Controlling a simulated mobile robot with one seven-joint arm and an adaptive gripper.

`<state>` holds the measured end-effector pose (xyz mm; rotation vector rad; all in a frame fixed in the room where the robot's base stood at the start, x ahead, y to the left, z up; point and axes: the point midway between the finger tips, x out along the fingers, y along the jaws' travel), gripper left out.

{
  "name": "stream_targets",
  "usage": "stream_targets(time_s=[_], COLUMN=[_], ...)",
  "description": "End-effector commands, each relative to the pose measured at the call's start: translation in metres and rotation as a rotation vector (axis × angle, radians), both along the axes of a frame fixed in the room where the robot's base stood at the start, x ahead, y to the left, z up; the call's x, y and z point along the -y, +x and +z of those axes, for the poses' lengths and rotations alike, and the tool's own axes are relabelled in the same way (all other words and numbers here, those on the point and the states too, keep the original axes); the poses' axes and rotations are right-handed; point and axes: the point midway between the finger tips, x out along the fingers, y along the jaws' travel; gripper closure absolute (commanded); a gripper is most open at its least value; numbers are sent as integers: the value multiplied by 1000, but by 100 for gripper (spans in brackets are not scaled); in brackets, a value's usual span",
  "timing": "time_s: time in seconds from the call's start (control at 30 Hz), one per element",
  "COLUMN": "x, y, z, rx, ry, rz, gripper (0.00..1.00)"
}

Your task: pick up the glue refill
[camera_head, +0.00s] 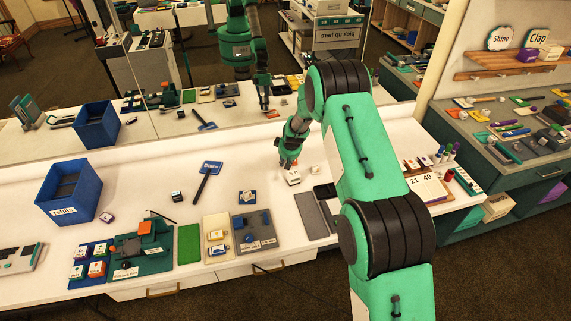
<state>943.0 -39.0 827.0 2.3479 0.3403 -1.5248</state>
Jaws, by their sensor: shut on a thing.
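My gripper (289,167) is low over the white table, right of its middle. It is shut on a small white block (293,180) with a reddish mark, at or just above the tabletop. I cannot read a label on it, so I cannot tell for sure that it is the glue refill. Other small blocks of similar size lie about: a dark and white one (176,196) and a white one (107,217) beside the blue bin. The fingertips are small and partly hidden by the block.
A blue bin labelled "refills" (68,189) stands at the left. A mirror behind reflects the table. Bare tabletop lies left of my gripper.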

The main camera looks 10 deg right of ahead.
Motion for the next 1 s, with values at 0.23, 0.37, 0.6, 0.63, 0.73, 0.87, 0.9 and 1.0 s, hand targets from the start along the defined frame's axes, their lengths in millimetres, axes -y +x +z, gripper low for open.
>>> stream_targets(time_s=[0.23, 0.37, 0.6, 0.63, 0.73, 0.87, 0.9, 1.0], x=[0, 0, 0, 0, 0, 0, 0, 0], y=[0, 0, 1, 1, 1, 1, 1, 1], z=[7, 18, 58, 64, 85, 113, 121, 140], rx=[0, 1, 3, 3, 3, 2, 3, 2], ry=[0, 0, 0, 0, 0, 0, 0, -1], rz=[1, 0, 1, 1, 0, 0, 1, 1], gripper=[100, 100, 100, 100, 100, 100, 100, 100])
